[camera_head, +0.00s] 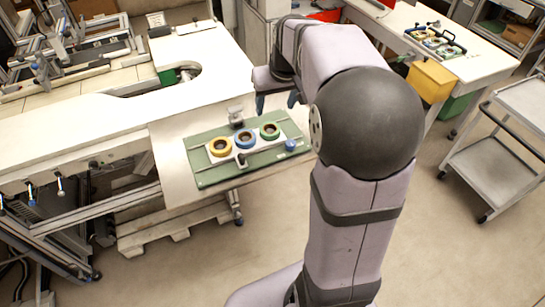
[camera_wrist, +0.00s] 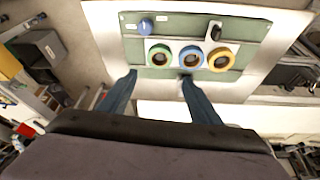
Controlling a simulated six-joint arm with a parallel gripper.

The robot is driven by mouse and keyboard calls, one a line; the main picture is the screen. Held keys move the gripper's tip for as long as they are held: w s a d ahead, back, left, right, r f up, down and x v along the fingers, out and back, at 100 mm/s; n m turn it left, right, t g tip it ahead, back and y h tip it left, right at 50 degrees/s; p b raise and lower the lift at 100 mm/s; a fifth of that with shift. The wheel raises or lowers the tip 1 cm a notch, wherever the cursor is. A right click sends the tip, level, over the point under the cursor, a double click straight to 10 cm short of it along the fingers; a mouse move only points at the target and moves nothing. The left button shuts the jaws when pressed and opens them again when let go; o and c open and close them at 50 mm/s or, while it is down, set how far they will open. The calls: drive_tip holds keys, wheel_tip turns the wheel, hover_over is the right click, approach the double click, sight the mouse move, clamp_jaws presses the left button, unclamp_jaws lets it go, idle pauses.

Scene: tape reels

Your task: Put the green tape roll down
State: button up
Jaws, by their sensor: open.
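The green tape roll (camera_head: 269,131) lies flat at the right end of a row of three rolls on the green board (camera_head: 212,178). The blue roll (camera_head: 245,138) is in the middle and the yellow roll (camera_head: 220,146) at the left. In the wrist view the green roll (camera_wrist: 149,53) is leftmost, beside the blue roll (camera_wrist: 183,57) and the yellow roll (camera_wrist: 229,67). My gripper (camera_head: 277,102) is open and empty, raised apart from the board. Its two blue fingers (camera_wrist: 158,77) show in the wrist view with nothing between them.
A small blue knob (camera_head: 291,145) sits at the board's right edge, and a dark-topped post (camera_head: 236,117) stands at its back edge. The board lies on a pale table (camera_head: 178,190). A grey cart (camera_head: 516,130) and a yellow bin (camera_head: 431,80) stand farther right.

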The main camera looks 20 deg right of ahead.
drive_tip(key=s+a+f+g, duration=0.1)
drive_tip(key=s+a+f, duration=0.3)
drive_tip(key=s, duration=0.3)
drive_tip(key=s+a+f+n+g, duration=0.1)
drive_tip(key=s+a+f, duration=0.3)
drive_tip(key=s, duration=0.4)
drive_tip(key=s+a+f+g, duration=0.2)
drive_tip(key=s+a+f, duration=0.1)
drive_tip(key=s+f, duration=0.3)
drive_tip(key=shift+s+a+n+y, duration=0.3)
drive_tip(key=shift+s+a, duration=0.1)
drive_tip(key=shift+s, duration=0.35)
drive_tip(key=shift+f, duration=0.1)
wheel_tip(320, 180, down, 29)
drive_tip(key=b, duration=2.8)
drive_tip(key=shift+b, duration=0.35)
